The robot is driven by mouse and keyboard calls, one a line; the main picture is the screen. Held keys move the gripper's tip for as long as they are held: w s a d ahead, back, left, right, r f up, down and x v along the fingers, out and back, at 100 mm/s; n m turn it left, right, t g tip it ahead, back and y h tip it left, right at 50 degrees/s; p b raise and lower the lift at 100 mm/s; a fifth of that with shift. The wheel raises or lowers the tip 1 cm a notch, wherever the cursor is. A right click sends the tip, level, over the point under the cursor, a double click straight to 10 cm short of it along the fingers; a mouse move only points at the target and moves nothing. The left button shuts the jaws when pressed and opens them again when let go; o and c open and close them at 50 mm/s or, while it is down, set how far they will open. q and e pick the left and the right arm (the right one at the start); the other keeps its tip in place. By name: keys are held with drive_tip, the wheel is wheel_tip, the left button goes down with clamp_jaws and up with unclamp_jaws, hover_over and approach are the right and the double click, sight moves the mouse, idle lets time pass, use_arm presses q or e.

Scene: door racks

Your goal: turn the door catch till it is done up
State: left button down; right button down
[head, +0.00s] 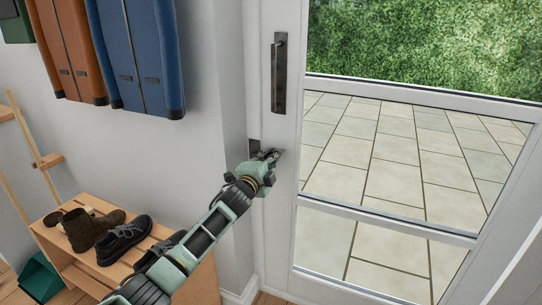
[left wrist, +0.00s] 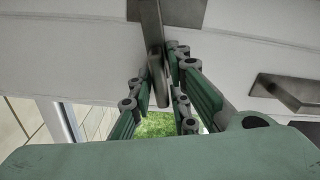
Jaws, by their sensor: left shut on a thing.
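The door catch shows in the head view as a small dark plate (head: 254,146) at the left edge of the white glazed door (head: 284,200), below the long dark handle. In the left wrist view the grey metal catch (left wrist: 153,25) has a narrow lever that runs down from its plate between my fingers. My left gripper (head: 272,156) is at the catch, with its fingers shut on the lever; in the left wrist view the green fingers (left wrist: 160,82) sit on both sides of it. The fingers partly hide the lever. The lever's exact angle is hard to tell. My right gripper is not in view.
A dark vertical pull handle (head: 279,73) is on the door above the catch. Orange (head: 72,45) and blue (head: 142,50) coats hang on the left wall. A wooden shoe rack (head: 80,270) with several shoes stands below my left arm. Paving lies beyond the glass.

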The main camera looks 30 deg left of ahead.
use_arm(q)
drive_tip(key=shift+f+m, duration=0.1)
drive_tip(key=shift+m, duration=1.2)
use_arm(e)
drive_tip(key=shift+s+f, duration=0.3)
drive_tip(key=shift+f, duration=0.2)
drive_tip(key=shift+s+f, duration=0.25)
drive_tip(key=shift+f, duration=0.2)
use_arm(q)
drive_tip(key=shift+d, duration=0.1)
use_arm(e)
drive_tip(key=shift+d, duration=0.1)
use_arm(q)
drive_tip(key=c, duration=1.8)
unclamp_jaws()
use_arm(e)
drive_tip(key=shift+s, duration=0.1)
use_arm(q)
drive_tip(key=s, duration=1.2)
drive_tip(key=shift+d, duration=0.35)
